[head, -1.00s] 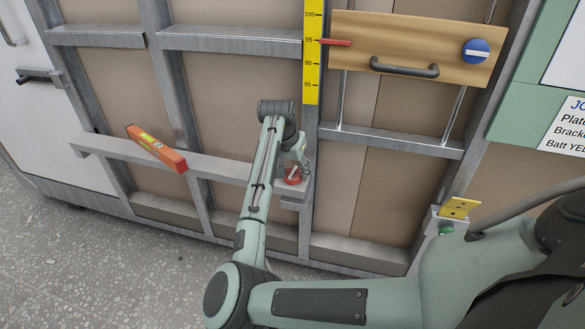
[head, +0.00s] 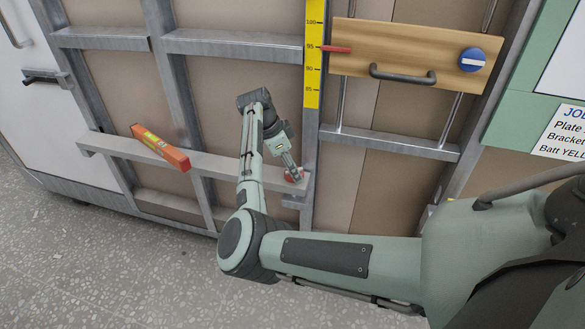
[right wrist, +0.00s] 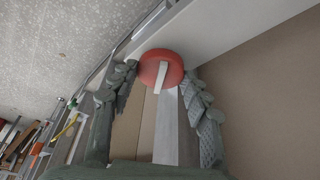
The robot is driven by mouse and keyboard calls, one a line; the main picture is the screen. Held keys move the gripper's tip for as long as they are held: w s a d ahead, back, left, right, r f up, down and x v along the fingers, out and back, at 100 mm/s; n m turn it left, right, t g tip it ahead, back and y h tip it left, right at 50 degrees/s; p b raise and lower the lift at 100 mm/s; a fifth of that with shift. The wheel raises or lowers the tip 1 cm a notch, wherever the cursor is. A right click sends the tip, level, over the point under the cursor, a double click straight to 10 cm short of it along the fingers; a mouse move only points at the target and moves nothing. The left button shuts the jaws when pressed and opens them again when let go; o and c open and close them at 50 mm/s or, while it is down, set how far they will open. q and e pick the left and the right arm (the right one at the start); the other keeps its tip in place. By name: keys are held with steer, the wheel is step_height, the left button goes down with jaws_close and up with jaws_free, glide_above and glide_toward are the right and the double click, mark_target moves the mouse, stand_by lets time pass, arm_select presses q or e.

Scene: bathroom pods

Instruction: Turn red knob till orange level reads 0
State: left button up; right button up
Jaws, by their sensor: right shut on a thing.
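The red knob (head: 292,175) sits on a small bracket at the right end of the grey ledge (head: 230,172). My right gripper (head: 291,170) is shut on the knob. In the right wrist view the knob (right wrist: 158,74), with a pale bar across its face, is between the fingertips of my right gripper (right wrist: 160,85). The orange level (head: 160,147) lies on the left part of the ledge, with a yellow-green vial window. Its reading is too small to tell. My left gripper is in no view.
A yellow ruler (head: 314,60) runs up the post above the knob. A wooden panel (head: 405,50) with a dark handle (head: 403,75), red pointer (head: 337,49) and blue dial (head: 471,60) is at the upper right.

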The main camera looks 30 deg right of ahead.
steer(key=m, duration=0.1)
steer(key=f+m+g+b, duration=0.1)
steer(key=shift+m, duration=0.3)
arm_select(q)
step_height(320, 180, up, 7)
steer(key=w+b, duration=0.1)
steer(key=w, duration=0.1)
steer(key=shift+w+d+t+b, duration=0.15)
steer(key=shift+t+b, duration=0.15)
arm_select(e)
steer(key=shift+m+g+y, duration=0.5)
steer(key=shift+m+g, duration=0.1)
steer(key=shift+m, duration=1)
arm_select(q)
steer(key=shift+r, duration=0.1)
arm_select(e)
steer(key=o, duration=1.2)
steer(key=shift+c, duration=0.2)
steer(key=shift+w+r, duration=0.1)
steer(key=shift+r, duration=0.1)
